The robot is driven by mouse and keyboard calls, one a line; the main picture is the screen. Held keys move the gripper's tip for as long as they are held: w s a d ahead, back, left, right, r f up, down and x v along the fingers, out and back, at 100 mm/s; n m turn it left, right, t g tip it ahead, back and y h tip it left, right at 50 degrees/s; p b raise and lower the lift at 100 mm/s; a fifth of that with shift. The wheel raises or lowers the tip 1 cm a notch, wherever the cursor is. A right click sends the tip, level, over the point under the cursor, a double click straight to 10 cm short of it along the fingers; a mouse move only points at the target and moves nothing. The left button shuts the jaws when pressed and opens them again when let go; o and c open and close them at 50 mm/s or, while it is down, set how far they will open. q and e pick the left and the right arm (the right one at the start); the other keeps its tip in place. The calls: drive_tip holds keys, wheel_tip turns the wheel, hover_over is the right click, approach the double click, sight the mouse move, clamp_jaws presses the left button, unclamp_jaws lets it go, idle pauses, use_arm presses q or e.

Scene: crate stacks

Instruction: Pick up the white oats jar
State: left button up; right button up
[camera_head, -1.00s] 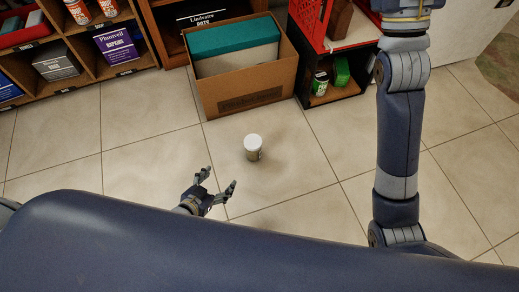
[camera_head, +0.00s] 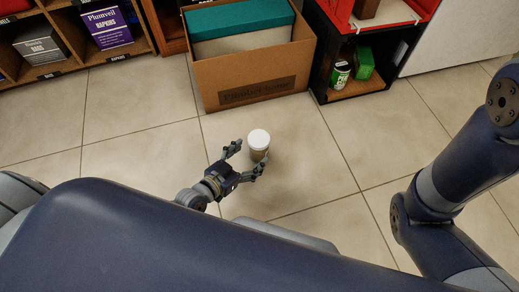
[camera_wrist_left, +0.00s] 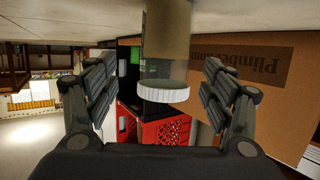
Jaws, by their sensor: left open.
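The white oats jar (camera_head: 259,141), a small jar with a white lid and a tan-brown body, stands on the tiled floor in the head view. In the left wrist view the jar (camera_wrist_left: 166,55) appears upside down, between the two fingers. My left gripper (camera_head: 248,162) is open, with its fingers reaching to either side of the jar; neither finger visibly touches it. The open fingers also show in the left wrist view (camera_wrist_left: 158,95). My right arm stands at the right in the head view, but its gripper is out of view.
A cardboard box (camera_head: 255,82) with a teal item inside stands behind the jar. A black crate (camera_head: 321,84) with a green can and box, topped by a red crate (camera_head: 345,22), is to its right. Shelves (camera_head: 75,62) with boxes are at left. The floor around the jar is clear.

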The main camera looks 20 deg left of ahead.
sight(252, 151)
use_arm(q)
drive_tip(key=shift+w+d+f, duration=0.25)
drive_tip(key=shift+w, duration=0.3)
drive_tip(key=b+x, duration=0.2)
drive_tip(key=b, duration=0.1)
drive_tip(key=b+x, duration=0.1)
drive_tip(key=x, duration=0.1)
drive_tip(key=shift+w+a+f, duration=0.15)
drive_tip(key=shift+a+f, duration=0.05)
drive_tip(key=shift+a, duration=0.15)
drive_tip(key=shift+w+d+b, duration=0.2)
drive_tip(key=shift+w+b, duration=0.1)
drive_tip(key=shift+w, duration=0.1)
drive_tip(key=c, duration=1.4)
